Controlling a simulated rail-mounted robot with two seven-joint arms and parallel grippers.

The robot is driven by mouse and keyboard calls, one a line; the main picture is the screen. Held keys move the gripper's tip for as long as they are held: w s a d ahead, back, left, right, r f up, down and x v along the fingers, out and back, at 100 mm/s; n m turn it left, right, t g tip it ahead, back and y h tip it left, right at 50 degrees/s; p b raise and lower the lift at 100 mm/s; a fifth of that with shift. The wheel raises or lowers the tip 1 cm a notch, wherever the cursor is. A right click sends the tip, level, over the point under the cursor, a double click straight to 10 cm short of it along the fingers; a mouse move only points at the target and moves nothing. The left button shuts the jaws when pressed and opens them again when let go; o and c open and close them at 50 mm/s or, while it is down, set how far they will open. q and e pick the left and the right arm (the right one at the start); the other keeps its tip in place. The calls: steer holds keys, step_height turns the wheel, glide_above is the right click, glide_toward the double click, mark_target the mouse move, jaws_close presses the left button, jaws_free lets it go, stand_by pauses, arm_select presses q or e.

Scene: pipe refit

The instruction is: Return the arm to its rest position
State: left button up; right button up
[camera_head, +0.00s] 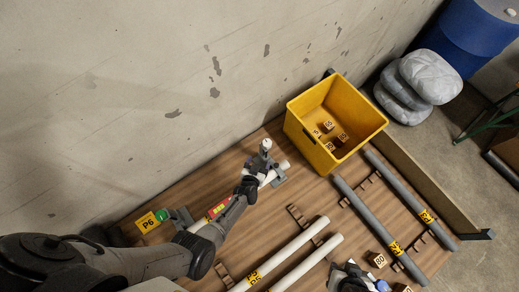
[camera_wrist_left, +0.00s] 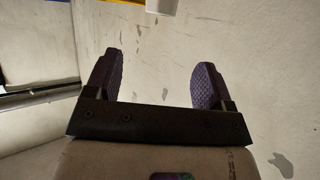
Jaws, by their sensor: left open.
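My left arm comes in from the lower left of the head view and reaches over the wooden board (camera_head: 215,170). My left gripper (camera_head: 262,160) is at its far end, small and partly merged with a grey fitting on a white pipe. In the left wrist view the two purple-padded fingers (camera_wrist_left: 156,82) are wide apart with nothing between them. They face the stained wall (camera_wrist_left: 245,40). A white cylindrical end (camera_wrist_left: 161,6) shows beyond them at the top edge. I cannot make out my right gripper.
Grey pipes (camera_head: 395,200) and white pipes (camera_head: 305,262) lie to the right. A dark grey device (camera_head: 347,277) is cut off at the bottom edge. Grey sacks (camera_head: 430,76) and a blue barrel (camera_head: 465,38) stand at upper right.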

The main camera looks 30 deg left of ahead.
stand_by(0.7)
arm_select(q)
steer(key=s+d+f+g+h, duration=0.2)
steer(key=d+f+g+h, duration=0.1)
steer(key=d+f+g, duration=0.15)
steer(key=w+a+r+g+h, duration=0.2)
steer(key=w+r+g, duration=0.15)
steer(key=r, duration=0.95)
steer(key=s+a+r+m+y, duration=0.1)
steer(key=s+a+r, duration=0.2)
steer(key=r, duration=0.4)
steer(key=s+a+r+y, duration=0.1)
steer(key=s+a+r, duration=0.2)
steer(key=r, duration=0.4)
steer(key=s+a+r+m+p, duration=0.1)
steer(key=s+a+r+m, duration=0.1)
steer(key=s+r, duration=0.8)
steer(key=s+f+g, duration=0.1)
steer(key=s+f, duration=0.1)
steer(key=s, duration=0.3)
steer(key=s+f+y+p, duration=0.1)
steer(key=s+f, duration=0.2)
steer(key=s, duration=0.2)
steer(key=shift+s+a+f+g, duration=0.2)
steer(key=shift+s+f+g, duration=0.1)
steer(key=shift+s+g, duration=0.1)
